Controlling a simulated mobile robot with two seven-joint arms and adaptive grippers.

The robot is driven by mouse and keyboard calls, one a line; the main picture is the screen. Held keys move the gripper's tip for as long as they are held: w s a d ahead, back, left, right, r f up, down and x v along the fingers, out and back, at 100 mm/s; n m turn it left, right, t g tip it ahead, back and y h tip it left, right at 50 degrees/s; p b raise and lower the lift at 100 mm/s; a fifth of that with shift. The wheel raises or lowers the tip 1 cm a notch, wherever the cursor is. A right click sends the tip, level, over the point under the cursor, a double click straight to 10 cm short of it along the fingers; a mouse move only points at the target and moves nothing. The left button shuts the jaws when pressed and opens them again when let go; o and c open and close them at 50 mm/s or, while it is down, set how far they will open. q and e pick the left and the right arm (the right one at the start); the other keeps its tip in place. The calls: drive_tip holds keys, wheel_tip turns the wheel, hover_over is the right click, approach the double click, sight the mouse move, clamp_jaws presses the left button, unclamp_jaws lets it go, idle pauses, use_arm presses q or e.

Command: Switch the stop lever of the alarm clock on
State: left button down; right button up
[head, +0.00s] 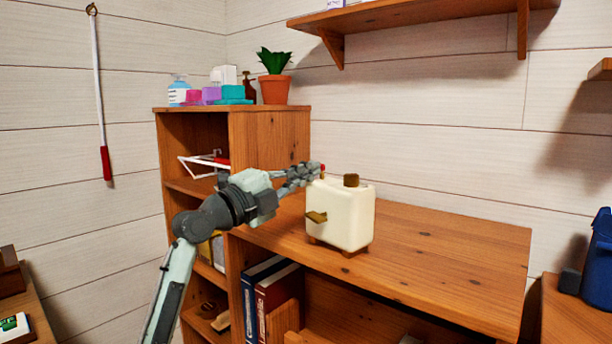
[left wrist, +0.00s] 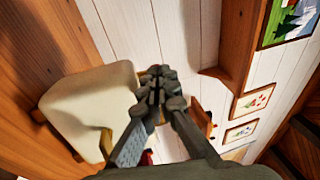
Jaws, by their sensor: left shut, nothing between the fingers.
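The alarm clock (head: 342,216) is a cream, rounded box on short wooden feet, standing upright on the wooden desk top. A brown block-like knob (head: 350,180) sits on its top, and a flat brass-brown lever (head: 316,216) sticks out of its side. I cannot tell which part is the stop lever. My left gripper (head: 311,171) is shut and empty, at the clock's upper left edge; a small red bit shows at its tips. In the left wrist view the closed fingers (left wrist: 157,88) are right beside the clock (left wrist: 88,108); contact is unclear. My right gripper is not in view.
The desk top (head: 440,262) is clear right of the clock. A taller shelf unit (head: 270,135) stands behind on the left, with a potted plant (head: 274,88) and bottles on top. A wall shelf (head: 430,14) hangs above. Books (head: 275,290) stand below the desk top.

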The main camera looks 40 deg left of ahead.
use_arm(q)
drive_tip(key=shift+w+d+r+g+p, duration=0.1)
drive_tip(key=shift+w+r+g+p, duration=0.4)
drive_tip(key=shift+w+r+g, duration=0.25)
drive_tip(key=shift+r, duration=0.1)
drive_tip(key=shift+w+d, duration=0.1)
drive_tip(key=shift+w, duration=0.05)
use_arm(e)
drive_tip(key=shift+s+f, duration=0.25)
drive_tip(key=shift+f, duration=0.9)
use_arm(q)
drive_tip(key=shift+r, duration=0.15)
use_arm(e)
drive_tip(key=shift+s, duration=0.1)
